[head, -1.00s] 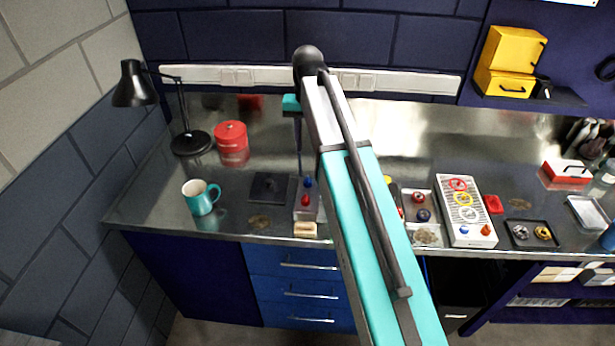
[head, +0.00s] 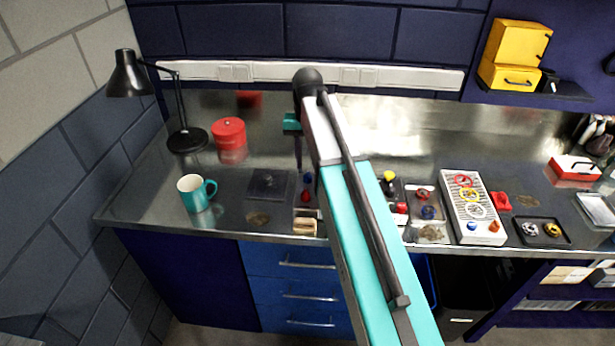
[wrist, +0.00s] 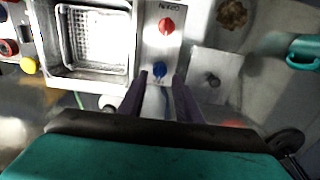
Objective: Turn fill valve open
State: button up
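A narrow pale panel (wrist: 165,45) carries a red knob (wrist: 166,25) and a blue knob (wrist: 159,69) in the wrist view. Its lettering is too small to tell which knob is the fill valve. In the head view the blue knob (head: 308,179) and red knob (head: 305,196) stand small beside my arm. My gripper (wrist: 160,78) is open, its two dark fingers apart with the blue knob showing between their tips. I cannot tell whether the fingers touch it. In the head view the gripper (head: 298,160) points down above the panel, partly hidden by my arm.
A metal basin (wrist: 93,40) lies left of the panel in the wrist view. A square plate with a small knob (wrist: 215,75) lies right of it. A teal mug (head: 196,193), red canister (head: 229,134) and black lamp (head: 187,140) stand on the bench's left part.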

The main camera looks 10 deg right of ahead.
aim_at(307, 174)
jog(key=shift+f+b, duration=1.45)
jog(key=shift+f, duration=1.05)
jog(key=c, duration=0.8)
